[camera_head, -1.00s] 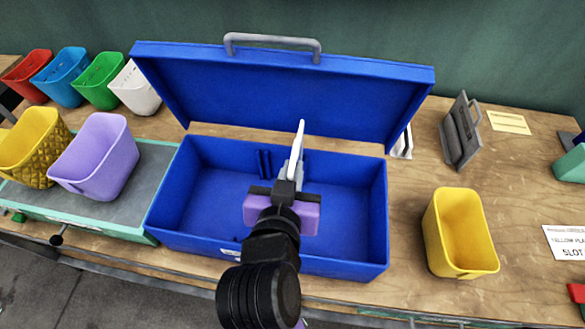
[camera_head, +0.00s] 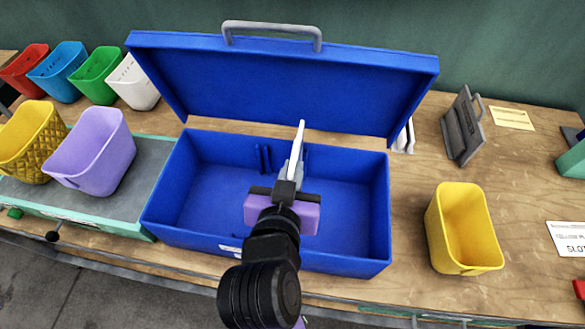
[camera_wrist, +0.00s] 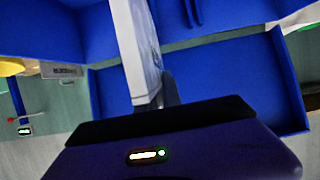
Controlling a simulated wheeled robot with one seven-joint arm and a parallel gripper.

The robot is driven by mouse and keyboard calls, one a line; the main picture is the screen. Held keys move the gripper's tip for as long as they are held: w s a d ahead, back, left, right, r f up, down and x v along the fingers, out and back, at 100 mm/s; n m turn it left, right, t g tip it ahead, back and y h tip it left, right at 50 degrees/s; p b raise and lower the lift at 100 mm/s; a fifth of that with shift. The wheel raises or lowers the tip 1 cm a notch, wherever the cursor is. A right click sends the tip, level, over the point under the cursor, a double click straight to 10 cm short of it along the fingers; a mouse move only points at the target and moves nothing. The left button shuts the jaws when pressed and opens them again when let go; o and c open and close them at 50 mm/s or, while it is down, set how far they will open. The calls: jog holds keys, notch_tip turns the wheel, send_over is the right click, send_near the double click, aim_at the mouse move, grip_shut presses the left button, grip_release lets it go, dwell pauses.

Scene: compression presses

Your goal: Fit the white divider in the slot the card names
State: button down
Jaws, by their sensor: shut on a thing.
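The white divider (camera_head: 299,137) is a thin upright plate seen nearly edge-on. My gripper (camera_head: 292,172) is shut on it and holds it over the middle of the open blue box (camera_head: 212,191). In the wrist view the divider (camera_wrist: 132,45) rises from the jaws. Paired slot ribs (camera_head: 264,159) show on the box's back wall, left of the divider; more ribs show just beside it, partly hidden. Whether the divider touches a slot cannot be told. The card (camera_head: 568,240) at the right edge reads "SLOT", its number cut off.
The box's raised lid (camera_head: 280,85) stands behind. A yellow bin (camera_head: 464,228) is to the right, a purple bin (camera_head: 95,152) and a woven yellow basket (camera_head: 30,145) to the left. White pieces (camera_head: 404,138) lie behind the box. A grey stand (camera_head: 462,126) is at back right.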

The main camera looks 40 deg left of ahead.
jog(key=shift+f+b, duration=3.7)
jog(key=shift+f, duration=1.6)
jog(key=c, duration=1.4)
grip_release()
jog(key=shift+c, duration=0.2)
jog(key=shift+f, duration=0.1)
jog(key=v, duration=0.8)
jog(key=shift+w, duration=0.1)
